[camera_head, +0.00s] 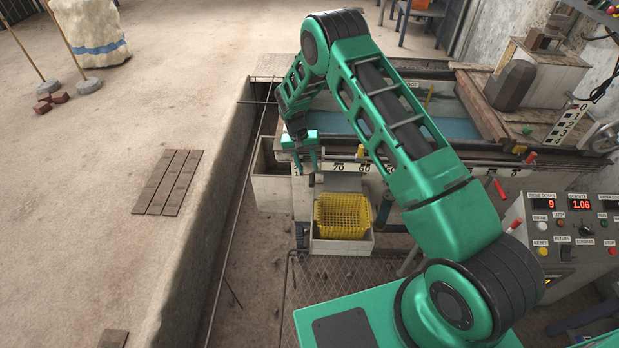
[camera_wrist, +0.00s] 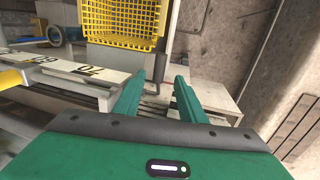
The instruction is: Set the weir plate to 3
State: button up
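My gripper (camera_head: 305,162) is at the far left end of the trough's front edge, pointing down. Its two fingers also show in the wrist view (camera_wrist: 158,98), apart with a gap between them. A dark upright rod (camera_wrist: 161,68) shows just beyond the gap; I cannot tell if it is between the fingers. A black-and-white board with digits from 0 upward (camera_head: 567,124) stands at the right end of the trough, far from my gripper. I cannot make out for certain which part is the weir plate, or its setting.
A scale strip with 70 and 60 (camera_head: 346,167) runs along the front edge, also in the wrist view (camera_wrist: 88,71). A yellow basket (camera_head: 343,216) sits below it. A control panel (camera_head: 572,240) with red displays is at the right.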

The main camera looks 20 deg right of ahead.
aim_at(311, 178)
jog(key=shift+s+d+f, duration=0.1)
jog(key=shift+d+f, duration=0.1)
jog(key=shift+f, duration=0.85)
jog(key=shift+s+d+f, duration=0.1)
jog(key=shift+d+f, duration=0.1)
jog(key=shift+f, duration=0.8)
jog(key=shift+d+f, duration=0.2)
jog(key=shift+f, duration=0.85)
